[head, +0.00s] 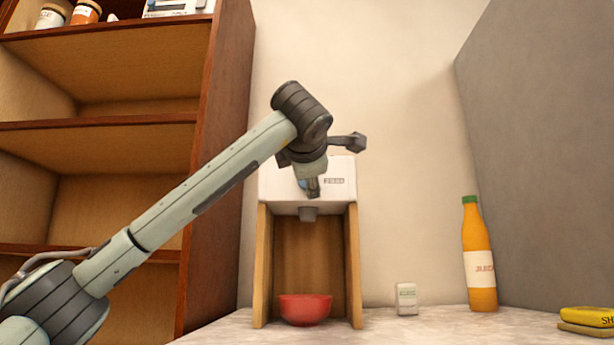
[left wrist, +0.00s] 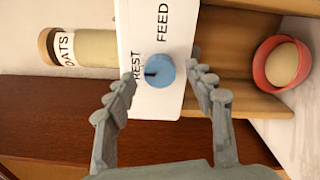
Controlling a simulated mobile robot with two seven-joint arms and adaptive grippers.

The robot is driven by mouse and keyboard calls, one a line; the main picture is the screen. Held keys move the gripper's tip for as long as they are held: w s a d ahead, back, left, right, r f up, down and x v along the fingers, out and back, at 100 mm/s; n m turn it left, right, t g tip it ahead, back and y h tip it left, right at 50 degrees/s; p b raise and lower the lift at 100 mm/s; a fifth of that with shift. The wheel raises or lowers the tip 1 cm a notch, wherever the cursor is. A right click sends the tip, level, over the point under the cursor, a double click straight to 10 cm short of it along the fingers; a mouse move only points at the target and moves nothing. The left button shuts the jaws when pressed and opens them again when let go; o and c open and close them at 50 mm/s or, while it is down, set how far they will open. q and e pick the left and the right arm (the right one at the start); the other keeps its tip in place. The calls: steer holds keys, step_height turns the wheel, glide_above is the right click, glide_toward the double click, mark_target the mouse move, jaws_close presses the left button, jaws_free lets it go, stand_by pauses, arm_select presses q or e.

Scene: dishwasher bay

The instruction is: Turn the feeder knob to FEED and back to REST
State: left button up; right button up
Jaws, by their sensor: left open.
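The feeder (head: 338,190) has a white top box on a wooden stand, with a grey spout under it. In the left wrist view its white face (left wrist: 140,28) carries the words REST and FEED. The round blue knob (left wrist: 163,72) is on this face, its dark mark on the side by REST. My left gripper (left wrist: 161,76) is open, its fingers on either side of the knob; I cannot tell whether they touch it. In the head view the gripper (head: 312,188) is in front of the feeder's box and mostly hides the knob. My right gripper is not in view.
A red bowl (head: 305,310) stands under the spout; the wrist view shows tan contents in it. A small white box (head: 406,299), a juice bottle (head: 479,260) and a yellow item (head: 588,317) are to the right. A wooden shelf (head: 215,180) stands at left.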

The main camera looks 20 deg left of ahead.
arm_select(q)
steer(key=v, duration=1)
steer(key=shift+s, duration=0.4)
steer(key=shift+d+r, duration=0.1)
